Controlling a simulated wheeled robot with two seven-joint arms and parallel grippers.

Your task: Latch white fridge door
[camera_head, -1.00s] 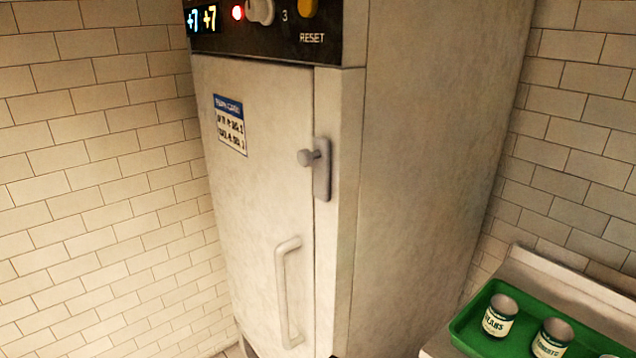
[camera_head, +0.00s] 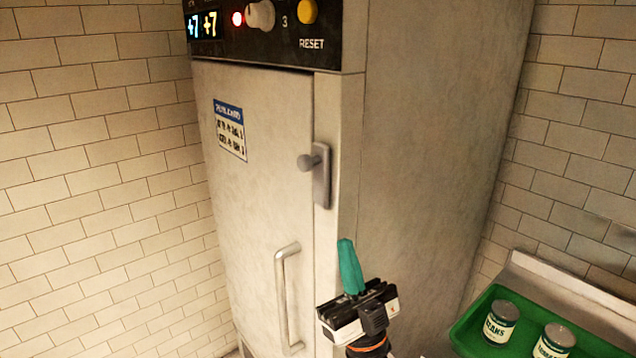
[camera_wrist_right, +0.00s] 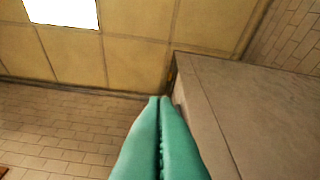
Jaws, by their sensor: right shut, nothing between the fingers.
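The white fridge door (camera_head: 262,190) fills the middle of the head view and looks closed or nearly so; I cannot tell if it is flush. The latch (camera_head: 318,174), a grey plate with a round knob, sits upright at the door's right edge. A vertical bar handle (camera_head: 286,298) is lower on the door. My right gripper (camera_head: 348,243), with teal fingers, is shut and empty, pointing up below and right of the latch, apart from it in the picture. Its shut fingers also show in the right wrist view (camera_wrist_right: 158,105). My left gripper is not in view.
A control panel (camera_head: 262,28) with lit digits, a knob and a yellow reset button tops the fridge front. A green tray (camera_head: 468,330) with cans (camera_head: 500,322) stands at the lower right. Tiled walls (camera_head: 90,180) are behind.

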